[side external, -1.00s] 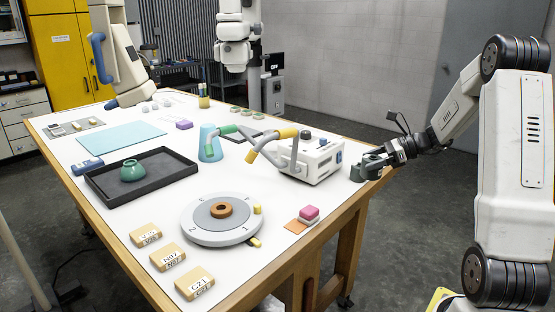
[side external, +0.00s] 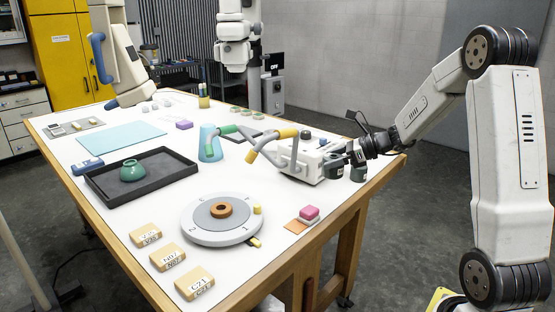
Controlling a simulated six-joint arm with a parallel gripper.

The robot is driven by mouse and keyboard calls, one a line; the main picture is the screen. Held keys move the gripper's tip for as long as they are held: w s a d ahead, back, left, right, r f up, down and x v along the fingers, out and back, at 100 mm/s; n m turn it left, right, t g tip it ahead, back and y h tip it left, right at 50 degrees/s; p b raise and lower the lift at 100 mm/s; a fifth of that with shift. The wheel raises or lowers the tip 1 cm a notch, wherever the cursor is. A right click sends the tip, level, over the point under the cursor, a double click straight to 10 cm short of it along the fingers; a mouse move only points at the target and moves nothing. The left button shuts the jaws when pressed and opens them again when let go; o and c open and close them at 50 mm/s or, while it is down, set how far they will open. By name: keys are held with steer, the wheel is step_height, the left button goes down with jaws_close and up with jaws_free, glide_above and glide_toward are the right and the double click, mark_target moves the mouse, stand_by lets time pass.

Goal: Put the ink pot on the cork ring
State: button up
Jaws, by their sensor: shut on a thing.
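The cork ring (side external: 221,209), a small brown ring, lies at the middle of a grey round turntable (side external: 190,226) near the front of the table. My gripper (side external: 343,160) is at the table's right side, beside the white box device. It is shut on a dark ink pot (side external: 335,171), whose upper part is partly hidden by the fingers. I cannot tell how far the pot is above the table. A second dark green pot (side external: 358,174) stands just right of it, partly under my gripper. My gripper is well to the right of the cork ring.
The white box device (side external: 318,165) with bent grey and yellow handles stands left of my gripper. A pink block (side external: 309,212) sits by an orange square between the pot and turntable. A black tray (side external: 105,190) with a green bowl and several labelled blocks are further left.

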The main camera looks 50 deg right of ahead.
steer(key=w+a+f+m+h, duration=0.1)
steer(key=a+f, duration=0.2)
steer(key=a, duration=0.6)
steer(key=w+a+f+m+t+h, duration=0.1)
steer(key=a+f+m+h, duration=0.1)
steer(key=a, duration=0.8)
steer(key=shift+w+a+f+h, duration=0.15)
steer(key=shift+w+f+h, duration=0.15)
steer(key=shift+f, duration=0.4)
steer(key=shift+w, duration=0.1)
steer(key=w+a, duration=0.1)
steer(key=w, duration=0.3)
steer(key=w+a, duration=0.1)
steer(key=w, duration=0.9)
steer(key=shift+w+a, duration=0.1)
steer(key=shift+a, duration=0.3)
steer(key=shift+w+a, duration=0.2)
steer(key=shift+w, duration=0.6)
steer(key=shift+w+a, duration=0.15)
steer(key=shift+w, duration=0.65)
steer(key=shift+f, duration=0.75)
steer(key=shift+f, duration=0.2)
